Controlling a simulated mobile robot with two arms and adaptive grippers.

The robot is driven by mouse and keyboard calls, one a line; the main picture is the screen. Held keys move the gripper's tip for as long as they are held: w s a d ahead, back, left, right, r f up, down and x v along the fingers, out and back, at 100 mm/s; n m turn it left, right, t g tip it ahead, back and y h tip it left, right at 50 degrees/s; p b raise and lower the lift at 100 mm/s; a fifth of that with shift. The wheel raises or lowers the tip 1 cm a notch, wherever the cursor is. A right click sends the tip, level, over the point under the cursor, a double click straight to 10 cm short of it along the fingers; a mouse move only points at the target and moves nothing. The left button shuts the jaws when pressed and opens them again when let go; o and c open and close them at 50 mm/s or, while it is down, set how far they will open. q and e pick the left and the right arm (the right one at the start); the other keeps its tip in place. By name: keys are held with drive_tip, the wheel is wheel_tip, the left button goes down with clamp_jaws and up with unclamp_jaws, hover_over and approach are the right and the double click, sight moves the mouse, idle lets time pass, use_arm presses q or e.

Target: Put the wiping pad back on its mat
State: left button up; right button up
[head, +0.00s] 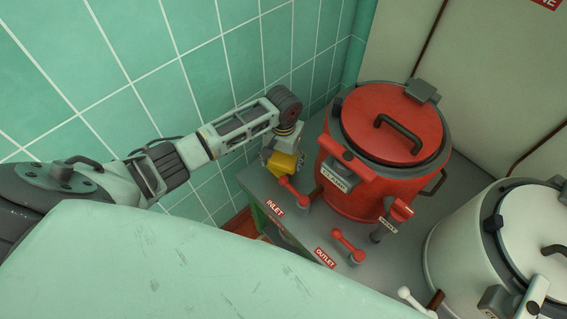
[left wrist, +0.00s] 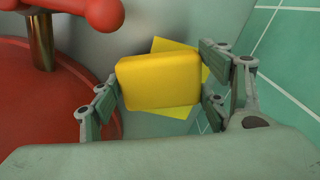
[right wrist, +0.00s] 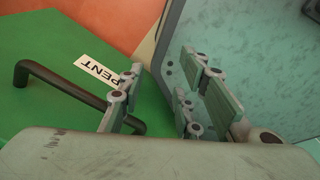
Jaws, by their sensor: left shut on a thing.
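The yellow wiping pad (left wrist: 160,80) is a thick rounded block between the fingers of my left gripper (left wrist: 158,88), which is shut on it. In the head view my left gripper (head: 284,150) is over the grey bench's back left corner, with yellow (head: 284,164) showing below it. A flat yellow square, the mat (left wrist: 197,62), lies behind the pad in the left wrist view, turned relative to it and partly hidden by it. I cannot tell whether pad and mat touch. My right gripper (right wrist: 160,98) is open and empty in the right wrist view.
A red kettle (head: 385,135) stands just right of my left gripper. Red INLET (head: 294,191) and OUTLET (head: 348,245) levers stick up at the bench (head: 300,225) front. A tiled wall (head: 220,60) is close behind. A green bin (right wrist: 50,90) with a dark handle is near my right gripper.

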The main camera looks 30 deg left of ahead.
sight(283, 165)
use_arm(q)
wheel_tip(283, 165, down, 3)
drive_tip(key=shift+r, duration=0.15)
drive_tip(key=shift+f, duration=0.2)
use_arm(e)
drive_tip(key=shift+w+f, duration=0.1)
drive_tip(key=shift+w, duration=0.75)
use_arm(q)
drive_tip(key=shift+f, duration=0.15)
drive_tip(key=o, duration=1.2)
use_arm(e)
drive_tip(key=shift+s+f, duration=0.1)
drive_tip(key=shift+s, duration=0.15)
drive_tip(key=shift+d, duration=0.1)
